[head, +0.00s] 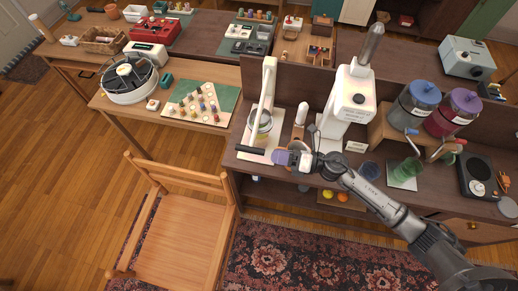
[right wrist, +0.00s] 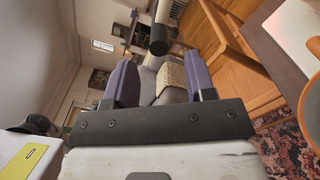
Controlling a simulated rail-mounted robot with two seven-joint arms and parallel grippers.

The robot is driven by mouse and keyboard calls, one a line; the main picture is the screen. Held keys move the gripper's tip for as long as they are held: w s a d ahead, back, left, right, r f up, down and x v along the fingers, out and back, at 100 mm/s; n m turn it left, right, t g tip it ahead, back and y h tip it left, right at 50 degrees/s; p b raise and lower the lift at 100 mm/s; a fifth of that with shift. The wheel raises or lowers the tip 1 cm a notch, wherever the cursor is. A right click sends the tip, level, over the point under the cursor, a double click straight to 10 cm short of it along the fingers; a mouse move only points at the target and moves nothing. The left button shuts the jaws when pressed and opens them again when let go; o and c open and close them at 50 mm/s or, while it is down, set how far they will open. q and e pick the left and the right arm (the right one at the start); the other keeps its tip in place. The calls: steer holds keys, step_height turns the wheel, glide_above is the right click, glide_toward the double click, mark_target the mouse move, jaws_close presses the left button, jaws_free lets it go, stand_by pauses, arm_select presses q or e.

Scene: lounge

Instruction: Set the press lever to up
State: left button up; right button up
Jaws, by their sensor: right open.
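The press (head: 268,78) is a tall white frame on a pale base plate, with a jar-like vessel (head: 263,122) in it. A black bar that looks like the press lever's grip (head: 249,149) lies low in front of it, sloping slightly. Its height setting is hard to tell. My right gripper (head: 281,157) is just right of the grip's end, its purple fingers open. My left gripper does not show.
A white machine (head: 348,95) stands right of the press. A wooden chair (head: 175,230) stands at the table's front left. The floor left of it is clear.

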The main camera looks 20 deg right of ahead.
mark_target(259, 152)
steer(key=shift+p+x, duration=0.4)
steer(key=shift+x, duration=2.7)
steer(key=shift+c, duration=0.3)
jaws_close()
steer(key=shift+r, duration=0.1)
